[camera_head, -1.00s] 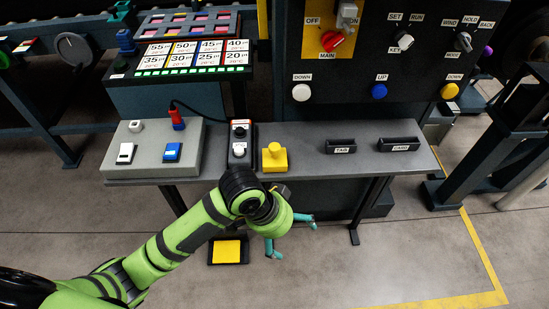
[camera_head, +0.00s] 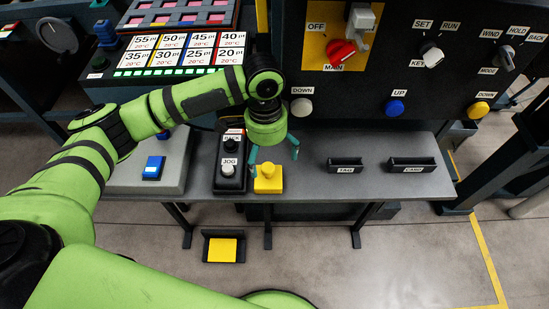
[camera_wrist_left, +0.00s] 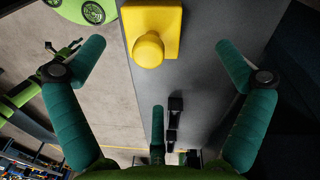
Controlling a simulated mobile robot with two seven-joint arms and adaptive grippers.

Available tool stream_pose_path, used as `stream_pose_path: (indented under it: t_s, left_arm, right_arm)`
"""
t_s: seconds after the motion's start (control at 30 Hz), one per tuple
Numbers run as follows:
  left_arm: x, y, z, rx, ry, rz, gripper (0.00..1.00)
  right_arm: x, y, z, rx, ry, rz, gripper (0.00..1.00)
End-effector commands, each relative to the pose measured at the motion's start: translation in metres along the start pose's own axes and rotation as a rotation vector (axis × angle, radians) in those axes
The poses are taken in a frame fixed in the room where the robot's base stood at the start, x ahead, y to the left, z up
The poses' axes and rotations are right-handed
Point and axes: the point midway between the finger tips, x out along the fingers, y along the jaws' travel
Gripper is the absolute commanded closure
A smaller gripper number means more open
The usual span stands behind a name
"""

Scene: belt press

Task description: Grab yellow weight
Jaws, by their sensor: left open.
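The yellow weight (camera_head: 268,184), a square block with a round knob on top, stands upright on the grey bench near its front edge. In the left wrist view the weight (camera_wrist_left: 150,45) lies at the top, between the tips of my teal fingers. My left gripper (camera_head: 273,157) is open and points down just above the weight, its fingers spread to either side. The wrist view also shows the open left gripper (camera_wrist_left: 160,55) with nothing held. I cannot tell whether any finger touches the weight. My right gripper is not in view.
A black JOG pendant (camera_head: 230,165) stands close left of the weight. Two black holders, TAG (camera_head: 346,164) and CARD (camera_head: 411,164), sit to the right. The dark control panel (camera_head: 350,90) rises behind. A yellow pedal (camera_head: 222,250) is on the floor.

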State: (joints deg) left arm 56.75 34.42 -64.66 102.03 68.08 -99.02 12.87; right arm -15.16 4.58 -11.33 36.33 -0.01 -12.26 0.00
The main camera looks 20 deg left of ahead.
Motion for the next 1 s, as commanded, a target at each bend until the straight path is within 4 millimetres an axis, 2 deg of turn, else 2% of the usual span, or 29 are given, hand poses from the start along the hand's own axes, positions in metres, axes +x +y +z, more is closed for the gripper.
stream_pose_path:
  t_s: [0.3,0.4,0.6,0.83,0.87,0.9,0.97,1.0]
  left_arm:
    - [0.03,0.001,0.004,-0.001,-0.005,0.001,0.0]
    - [0.046,0.003,0.006,-0.001,-0.004,0.001,0.0]
    - [0.068,0.002,0.005,0.001,0.0,-0.001,0.0]
    - [0.07,0.002,0.005,0.002,0.0,-0.001,0.0]
    - [0.07,0.002,0.005,0.002,0.0,-0.001,0.08]
    - [0.07,0.002,0.005,0.002,0.0,-0.001,0.24]
    - [0.07,0.002,0.005,0.002,0.0,-0.001,0.48]
    - [0.07,0.002,0.005,0.002,0.0,-0.001,0.64]
  right_arm:
    - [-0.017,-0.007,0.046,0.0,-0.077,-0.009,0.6]
    - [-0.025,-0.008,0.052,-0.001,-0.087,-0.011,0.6]
    - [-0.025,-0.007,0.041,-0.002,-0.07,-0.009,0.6]
    - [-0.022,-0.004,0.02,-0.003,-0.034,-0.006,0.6]
    - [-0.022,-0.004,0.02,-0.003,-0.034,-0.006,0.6]
    - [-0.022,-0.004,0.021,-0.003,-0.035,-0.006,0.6]
    - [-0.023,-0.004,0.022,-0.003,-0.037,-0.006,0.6]
    - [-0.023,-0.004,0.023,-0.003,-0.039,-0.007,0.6]
